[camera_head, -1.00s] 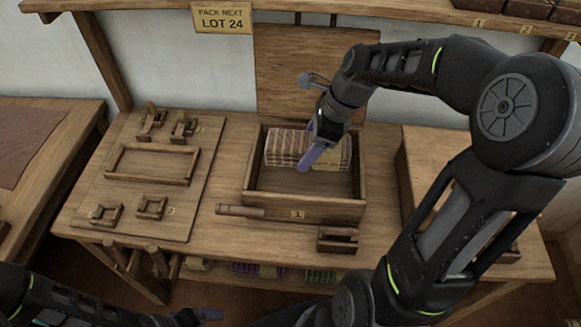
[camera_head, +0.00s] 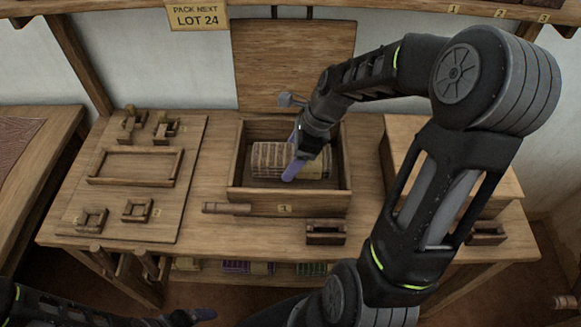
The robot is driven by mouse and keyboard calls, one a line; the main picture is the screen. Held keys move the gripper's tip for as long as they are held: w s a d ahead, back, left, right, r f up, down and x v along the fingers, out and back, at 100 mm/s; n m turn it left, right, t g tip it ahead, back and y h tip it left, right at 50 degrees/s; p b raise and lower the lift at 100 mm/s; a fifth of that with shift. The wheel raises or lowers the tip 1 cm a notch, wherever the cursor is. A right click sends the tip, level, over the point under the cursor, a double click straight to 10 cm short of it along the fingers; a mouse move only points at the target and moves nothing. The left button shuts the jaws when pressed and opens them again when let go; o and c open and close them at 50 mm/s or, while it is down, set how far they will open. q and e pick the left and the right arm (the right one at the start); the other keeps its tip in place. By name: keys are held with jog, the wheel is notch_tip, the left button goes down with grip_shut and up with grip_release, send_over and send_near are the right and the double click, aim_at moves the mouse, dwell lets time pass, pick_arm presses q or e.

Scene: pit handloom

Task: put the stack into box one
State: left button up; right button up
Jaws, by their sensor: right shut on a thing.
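The stack (camera_head: 268,160) is a striped, light brown and white block of folded cloth with a yellowish tag at its right end. It is inside the open wooden box one (camera_head: 250,203), which has a "1" tag on its front wall. My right gripper (camera_head: 294,164) reaches down into the box and is shut on the stack, with a purple finger across its near face. I cannot tell whether the stack touches the box floor. My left gripper (camera_head: 192,316) is at the bottom edge, away from the box; its jaws are not clear.
The box's lid (camera_head: 292,62) stands upright behind it. A board with a wooden frame (camera_head: 135,182) and small holders lies to the left. A closed box (camera_head: 410,140) stands to the right, partly behind my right arm.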

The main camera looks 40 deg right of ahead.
jog(key=shift+f, duration=1.85)
jog(key=shift+f, duration=0.1)
jog(key=o, duration=1.5)
jog(key=v, duration=1.2)
